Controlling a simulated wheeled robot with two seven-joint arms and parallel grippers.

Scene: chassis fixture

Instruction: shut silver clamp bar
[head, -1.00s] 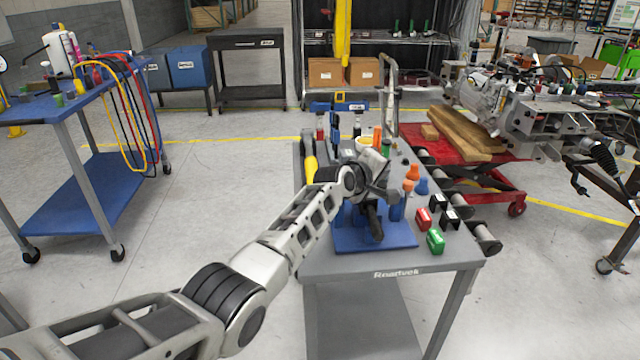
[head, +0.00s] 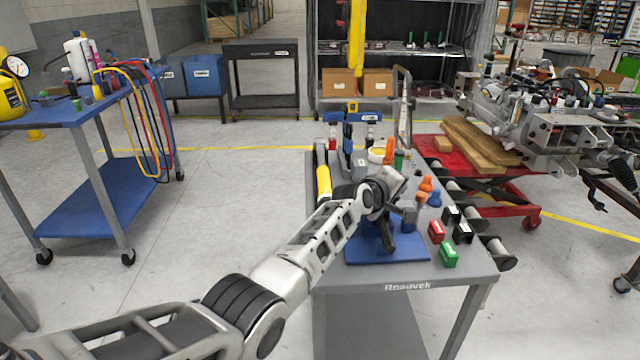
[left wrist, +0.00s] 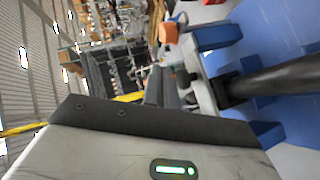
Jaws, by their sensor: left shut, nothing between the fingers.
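A blue clamp fixture stands on a blue base plate (head: 410,252) at the near end of the grey cart. A black handle (head: 386,235) points down toward me over the plate; it also shows as a dark cylinder in the left wrist view (left wrist: 280,80). My left gripper (head: 388,192) is right at the top of the fixture, shut and holding nothing. It covers most of the clamp, so I cannot make out the silver bar's angle or whether my fingers touch it. My right gripper is not in view.
Red, green and black blocks (head: 449,256) and orange and blue knobs (head: 425,184) stand right of the fixture on the cart (head: 400,277). A yellow-handled tool (head: 323,180) lies left. A tall grey frame (head: 403,105) rises behind.

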